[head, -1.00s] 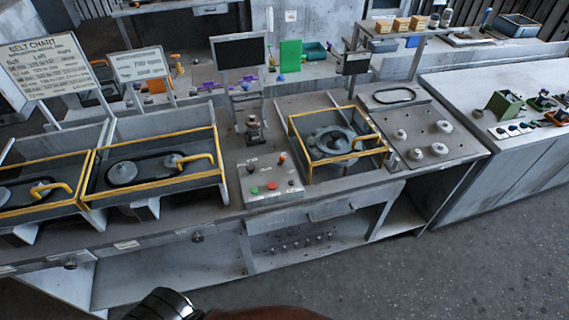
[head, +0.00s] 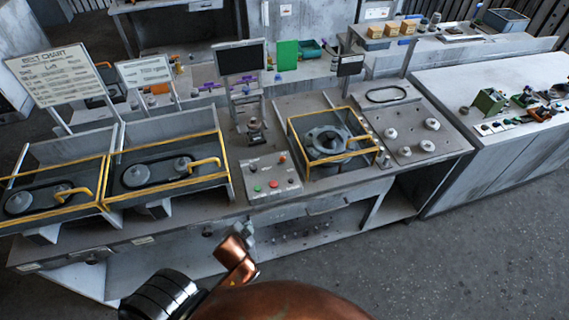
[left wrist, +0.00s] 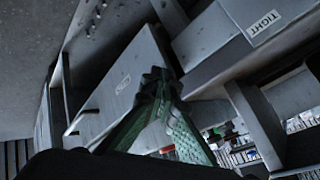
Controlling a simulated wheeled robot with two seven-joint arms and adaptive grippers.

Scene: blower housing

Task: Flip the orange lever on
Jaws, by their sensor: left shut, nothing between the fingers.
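A small orange piece (head: 282,157), which looks like the orange lever, stands at the upper right of a grey control box (head: 262,202) in the middle of the bench. It is too small to tell which way it is set. My left gripper (head: 246,231) is low, in front of the bench's front edge and below the control box, apart from the lever. In the left wrist view its greenish fingers (left wrist: 160,78) are together and empty, close to grey bench panels. The lever is not seen in that view. My right gripper is not in view.
The box also has a red button (head: 273,184) and a green button (head: 257,188). A yellow-framed housing (head: 333,140) stands to its right, and belt trays with yellow rails (head: 168,184) to its left. A monitor (head: 240,58) stands behind. The bench edge lies above my gripper.

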